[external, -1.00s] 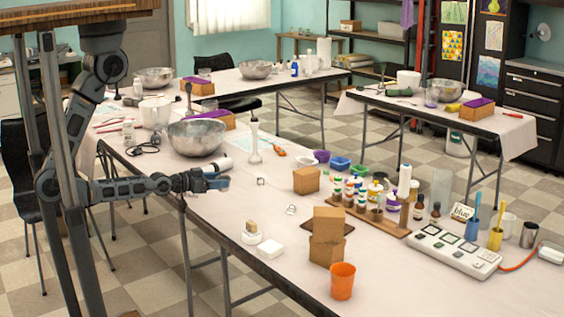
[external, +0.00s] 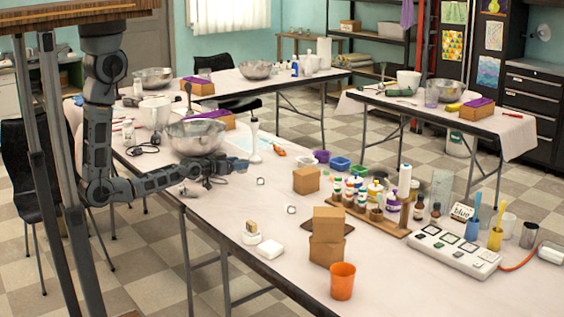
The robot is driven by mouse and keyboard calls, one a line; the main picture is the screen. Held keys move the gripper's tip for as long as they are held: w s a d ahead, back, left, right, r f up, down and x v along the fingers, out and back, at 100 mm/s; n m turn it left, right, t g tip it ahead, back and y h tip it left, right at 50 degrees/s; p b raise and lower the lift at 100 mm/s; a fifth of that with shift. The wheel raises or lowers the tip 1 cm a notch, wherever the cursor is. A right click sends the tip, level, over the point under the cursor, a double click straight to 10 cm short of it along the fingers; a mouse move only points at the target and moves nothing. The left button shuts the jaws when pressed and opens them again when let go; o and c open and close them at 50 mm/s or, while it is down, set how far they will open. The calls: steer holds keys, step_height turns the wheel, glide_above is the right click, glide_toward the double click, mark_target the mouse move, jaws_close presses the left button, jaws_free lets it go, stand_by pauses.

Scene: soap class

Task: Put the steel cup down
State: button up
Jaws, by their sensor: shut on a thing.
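My gripper (external: 228,165) is at the left end of the long front table, just in front of the large steel bowl (external: 195,136). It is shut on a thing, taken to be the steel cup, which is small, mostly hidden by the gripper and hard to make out. I cannot tell whether it touches the table.
A white-handled blender stick (external: 254,145) stands just right of my gripper. Cardboard boxes (external: 328,222), an orange cup (external: 343,281) and a bottle rack (external: 375,215) are farther right. Bare tabletop (external: 225,205) lies in front of my gripper.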

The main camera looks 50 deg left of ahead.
steer(key=s+d+r+m+h, duration=0.1)
steer(key=s+d+r, duration=0.1)
steer(key=s+d, duration=0.6)
steer(key=s+d+r+m+h, duration=0.1)
steer(key=s+d+r+h, duration=0.1)
steer(key=s+d, duration=0.6)
steer(key=d+v, duration=0.1)
steer(key=v, duration=0.5)
steer(key=shift+s, duration=0.3)
steer(key=shift+r, duration=0.1)
steer(key=w+a+f, duration=0.2)
steer(key=a, duration=0.1)
steer(key=w+a+f, duration=0.2)
steer(key=a, duration=0.1)
steer(key=w+a+f+p, duration=0.1)
steer(key=w+a+f, duration=0.2)
steer(key=shift+a, duration=0.1)
steer(key=shift+f, duration=1.8)
steer(key=shift+f, duration=0.15)
